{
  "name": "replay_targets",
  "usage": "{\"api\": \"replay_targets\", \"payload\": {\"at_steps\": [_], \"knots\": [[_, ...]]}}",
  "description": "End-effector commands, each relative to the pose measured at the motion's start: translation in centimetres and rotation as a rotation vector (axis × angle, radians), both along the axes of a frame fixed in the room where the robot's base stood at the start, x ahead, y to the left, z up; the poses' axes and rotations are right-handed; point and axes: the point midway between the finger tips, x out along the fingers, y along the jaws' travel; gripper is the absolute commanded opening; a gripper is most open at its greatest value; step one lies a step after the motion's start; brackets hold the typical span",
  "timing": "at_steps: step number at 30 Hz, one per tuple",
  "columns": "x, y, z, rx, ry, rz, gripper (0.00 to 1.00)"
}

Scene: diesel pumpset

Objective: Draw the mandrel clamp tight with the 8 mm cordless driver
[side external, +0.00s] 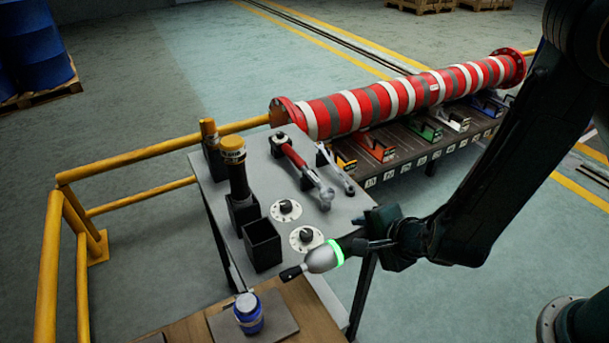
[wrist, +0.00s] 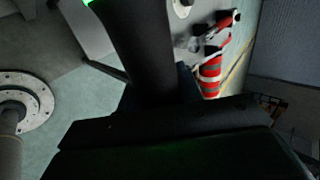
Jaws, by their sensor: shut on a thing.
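My gripper (side external: 378,240) is shut on the cordless driver (side external: 321,258), which has a pale grey body, a bright green ring and a dark tip. The driver is held clear above the grey table's near right edge, its tip pointing left and slightly down. In the wrist view, a dark shaft-like part (wrist: 145,50) crosses the middle, with a green glint at the top left edge. A blue jar-like part with a pale top (side external: 248,312) stands on a dark mat, below and left of the driver's tip. I cannot tell which part is the mandrel clamp.
The grey table (side external: 345,205) holds an empty black square holder (side external: 262,246), a black tool with a yellow top (side external: 235,170), two pale discs with black knobs (side external: 286,210) and a red-handled wrench (side external: 296,160). A red striped cylinder (side external: 400,97) lies behind. Yellow rails (side external: 130,153) stand left.

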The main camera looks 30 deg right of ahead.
Motion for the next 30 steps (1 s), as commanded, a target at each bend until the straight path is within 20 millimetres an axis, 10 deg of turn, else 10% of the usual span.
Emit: {"api": "replay_targets", "payload": {"at_steps": [30], "knots": [[0.0,4.2,0.2,0.004,-0.002,-0.001,0.00]]}}
